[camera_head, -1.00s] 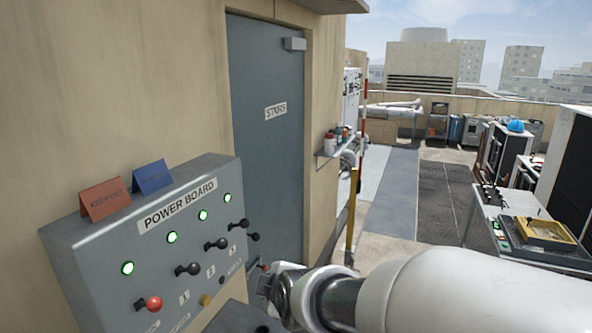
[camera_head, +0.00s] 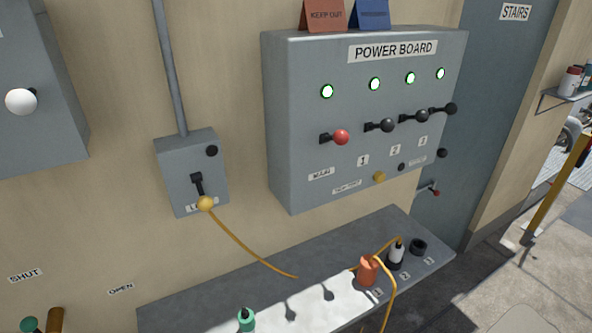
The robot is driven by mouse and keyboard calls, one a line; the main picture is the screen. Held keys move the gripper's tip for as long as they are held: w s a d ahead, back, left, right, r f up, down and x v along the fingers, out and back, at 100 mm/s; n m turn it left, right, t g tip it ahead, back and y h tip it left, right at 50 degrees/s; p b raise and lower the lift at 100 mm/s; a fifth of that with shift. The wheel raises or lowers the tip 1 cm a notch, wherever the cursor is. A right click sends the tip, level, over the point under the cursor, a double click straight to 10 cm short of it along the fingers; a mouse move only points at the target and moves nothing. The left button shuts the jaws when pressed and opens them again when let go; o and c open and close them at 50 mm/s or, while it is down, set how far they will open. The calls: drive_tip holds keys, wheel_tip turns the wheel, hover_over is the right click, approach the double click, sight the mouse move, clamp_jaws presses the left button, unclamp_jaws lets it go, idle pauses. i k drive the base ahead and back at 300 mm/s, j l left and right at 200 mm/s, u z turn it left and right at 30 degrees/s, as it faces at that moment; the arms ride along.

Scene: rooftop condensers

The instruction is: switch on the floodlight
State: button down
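No floodlight can be picked out in the head view. A small grey switch box (camera_head: 178,172) is on the wall left of the power board, with a conduit running up from it. Its dark lever (camera_head: 197,184) points down and ends in a yellow knob (camera_head: 206,204). The knob partly covers a label starting with "L". A round dark spot (camera_head: 212,151), unlit, is at the box's upper right. The power board (camera_head: 290,110) has several green lit lamps above a red-knobbed lever (camera_head: 341,137) and black-knobbed ones. My gripper is not in view.
A grey ledge (camera_head: 225,275) below holds an orange plug (camera_head: 368,270), a black-and-white plug (camera_head: 396,255) and a green-topped item (camera_head: 246,319). A yellow cable (camera_head: 240,246) hangs near the switch box. A grey box with a white knob (camera_head: 21,102) is at left.

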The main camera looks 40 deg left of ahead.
sight(205, 204)
drive_tip(key=u, duration=2.2)
